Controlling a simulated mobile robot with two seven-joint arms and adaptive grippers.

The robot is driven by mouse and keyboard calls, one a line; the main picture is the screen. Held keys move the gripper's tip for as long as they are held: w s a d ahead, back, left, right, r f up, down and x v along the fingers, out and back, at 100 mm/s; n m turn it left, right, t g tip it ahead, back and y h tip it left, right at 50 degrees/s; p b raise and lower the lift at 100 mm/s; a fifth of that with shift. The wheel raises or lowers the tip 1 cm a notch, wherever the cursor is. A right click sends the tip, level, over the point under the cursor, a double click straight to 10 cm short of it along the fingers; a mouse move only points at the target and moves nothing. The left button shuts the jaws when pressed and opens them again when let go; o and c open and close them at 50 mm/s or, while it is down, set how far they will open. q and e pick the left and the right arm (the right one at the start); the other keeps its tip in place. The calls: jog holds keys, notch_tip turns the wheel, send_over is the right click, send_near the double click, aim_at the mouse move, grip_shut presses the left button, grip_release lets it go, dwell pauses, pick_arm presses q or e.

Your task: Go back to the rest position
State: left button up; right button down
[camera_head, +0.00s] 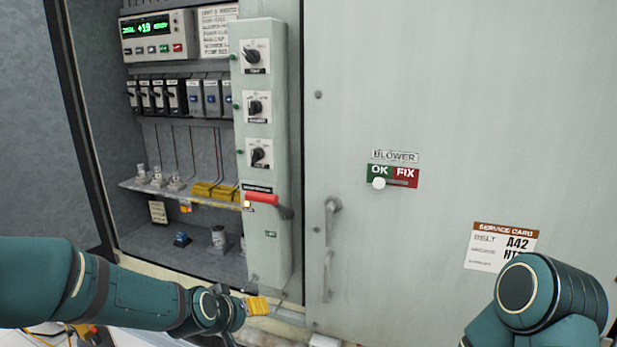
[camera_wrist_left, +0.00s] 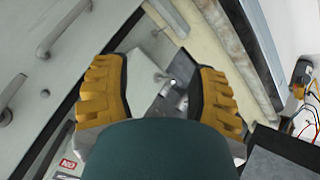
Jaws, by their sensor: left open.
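My left arm comes in from the left in the head view, low in front of the cabinet. Its gripper (camera_head: 257,305) shows only as a yellow finger pad near the bottom edge of the cabinet. In the left wrist view the gripper (camera_wrist_left: 160,95) has its two yellow ridged fingers spread apart. Nothing is held between them; grey and pale surfaces show behind the gap. My right arm shows only as a teal link at the lower right of the head view, and its gripper is out of view.
The open cabinet bay holds a display unit (camera_head: 158,36), breakers and a shelf. A switch column (camera_head: 266,220) has knobs and a red lever (camera_head: 262,198). The closed door (camera_head: 420,110) carries a handle (camera_head: 330,240), an OK/FIX slider (camera_head: 393,176) and a service card (camera_head: 500,247).

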pick_arm(q)
jog(key=s+d+f+g+b, duration=0.1)
jog(key=s+f+g, duration=0.2)
jog(key=s+f, duration=0.8)
jog(key=s+d+f+m+g+b, duration=0.1)
jog(key=s+d+f+g, duration=0.1)
jog(key=s+f, duration=0.8)
notch_tip(320, 180, down, 7)
jog(key=shift+s+d+r+m+g, duration=0.2)
jog(key=shift+s+m+g, duration=0.15)
jog(key=shift+g, duration=0.25)
jog(key=shift+a, duration=0.1)
